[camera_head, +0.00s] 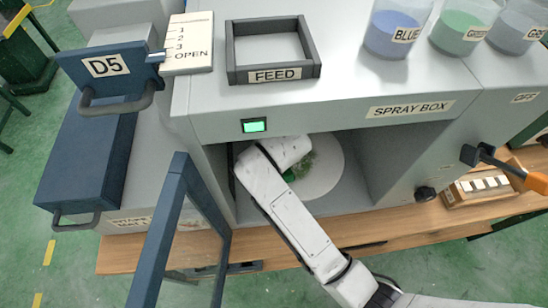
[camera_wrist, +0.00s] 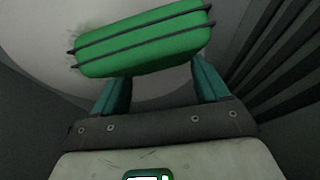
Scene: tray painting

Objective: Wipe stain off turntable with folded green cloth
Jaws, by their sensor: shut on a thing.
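The white round turntable (camera_head: 325,178) lies inside the spray box, and its pale surface also fills the upper left of the wrist view (camera_wrist: 40,25). A greenish smudged stain (camera_head: 305,165) shows on it beside my gripper, and a faint part shows left of the cloth in the wrist view (camera_wrist: 85,38). The folded green cloth (camera_wrist: 145,42), with dark bands along it, is between my gripper's fingers (camera_wrist: 155,85). My gripper is shut on it. In the head view only a bit of the cloth (camera_head: 289,175) shows; my arm hides the rest. I cannot tell whether the cloth touches the turntable.
The spray box (camera_head: 400,125) encloses my gripper with walls and a roof. Dark slats (camera_wrist: 275,50) stand close at right in the wrist view. A blue frame door (camera_head: 165,235) stands open at the left. The feed tray (camera_head: 230,50) and paint jars (camera_head: 395,30) sit on top.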

